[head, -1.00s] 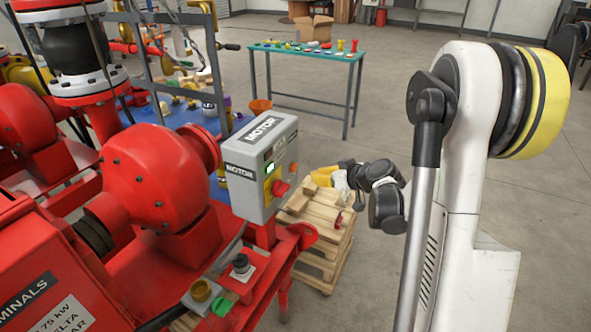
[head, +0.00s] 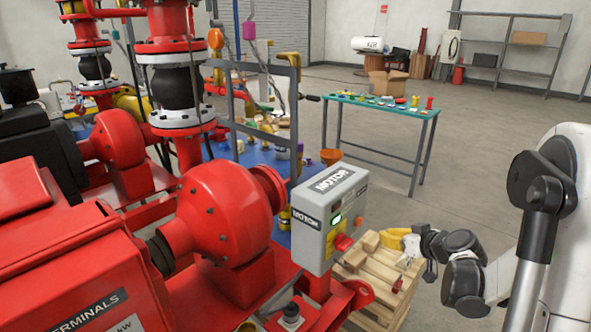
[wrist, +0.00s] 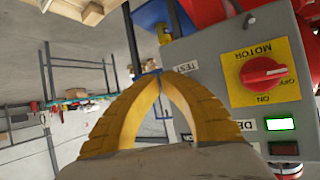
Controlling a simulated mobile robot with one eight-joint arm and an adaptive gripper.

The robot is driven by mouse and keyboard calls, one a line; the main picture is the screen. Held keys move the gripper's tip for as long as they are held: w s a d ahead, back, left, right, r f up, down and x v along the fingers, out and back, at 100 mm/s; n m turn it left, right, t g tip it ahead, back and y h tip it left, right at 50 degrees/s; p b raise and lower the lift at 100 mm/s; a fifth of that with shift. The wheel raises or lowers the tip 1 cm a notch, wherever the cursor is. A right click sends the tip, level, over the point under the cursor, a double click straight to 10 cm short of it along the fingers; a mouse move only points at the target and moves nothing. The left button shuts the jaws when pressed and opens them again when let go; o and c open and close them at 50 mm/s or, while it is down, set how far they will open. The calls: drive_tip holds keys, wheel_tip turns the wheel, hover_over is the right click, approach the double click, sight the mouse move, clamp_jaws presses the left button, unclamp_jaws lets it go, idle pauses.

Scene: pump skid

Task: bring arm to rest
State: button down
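My gripper (head: 395,238) has yellow fingers and shows beside the grey motor control box (head: 335,222), at the box's right and above a wooden pallet in the head view. In the wrist view my gripper (wrist: 158,80) is shut, its two curved fingertips meeting with nothing seen between them. The box (wrist: 215,85) fills the right of that upside-down view, close to the fingers; I see no clear contact. Its red rotary switch (wrist: 263,71) sits on a yellow plate, and a green display (wrist: 280,124) is lit. My arm is bent, running to the right edge of the head view.
Red pumps (head: 228,215) and pipework fill the left. The wooden pallet (head: 375,282) with blocks stands below my gripper. A green-topped table (head: 385,106) with small parts stands behind. A shelf rack (head: 510,45) is at the back wall. Open floor lies between table and arm.

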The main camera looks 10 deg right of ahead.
drive_tip(key=s+a+r+g, duration=0.2)
drive_tip(key=s+a+r, duration=0.3)
drive_tip(key=a, duration=0.5)
drive_tip(key=s+a+r+m+g+h, duration=0.1)
drive_tip(key=s+a, duration=0.4)
drive_tip(key=s, duration=0.5)
drive_tip(key=s+a+r+m+g+h, duration=0.1)
drive_tip(key=s+a, duration=0.4)
drive_tip(key=s, duration=0.6)
drive_tip(key=shift+r+g+h, duration=0.3)
drive_tip(key=shift+r+h, duration=0.2)
drive_tip(key=shift+r, duration=0.25)
